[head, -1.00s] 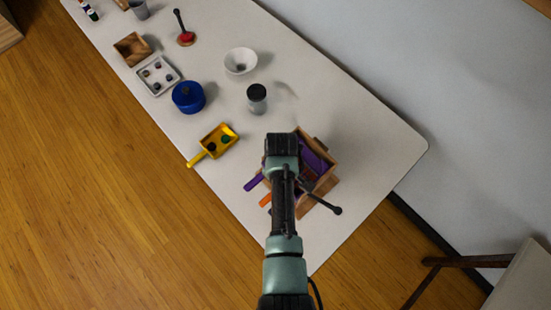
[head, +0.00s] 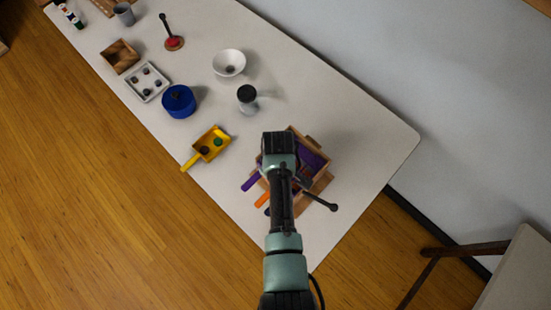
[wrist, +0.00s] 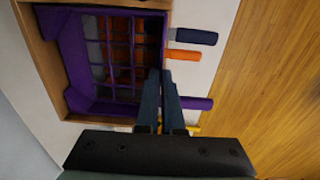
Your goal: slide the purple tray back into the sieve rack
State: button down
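The purple tray (head: 313,157) sits in the top of the wooden sieve rack (head: 321,184), partly hidden by my arm.
An orange handle (wrist: 183,55) and a dark blue handle (wrist: 196,37) stick out beside the purple one. A dark rod with a round end (head: 333,208) lies by the rack. A yellow scoop (head: 207,146) and blue pot (head: 179,101) stand left. The table right of the rack is clear.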

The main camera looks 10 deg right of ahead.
jog(key=shift+d+f, duration=0.1)
jog(key=c, duration=1)
grip_release()
notch_tip(320, 180, up, 13)
jog(key=shift+s+r+b, duration=0.1)
jog(key=shift+s+b, duration=0.05)
jog(key=shift+b, duration=0.55)
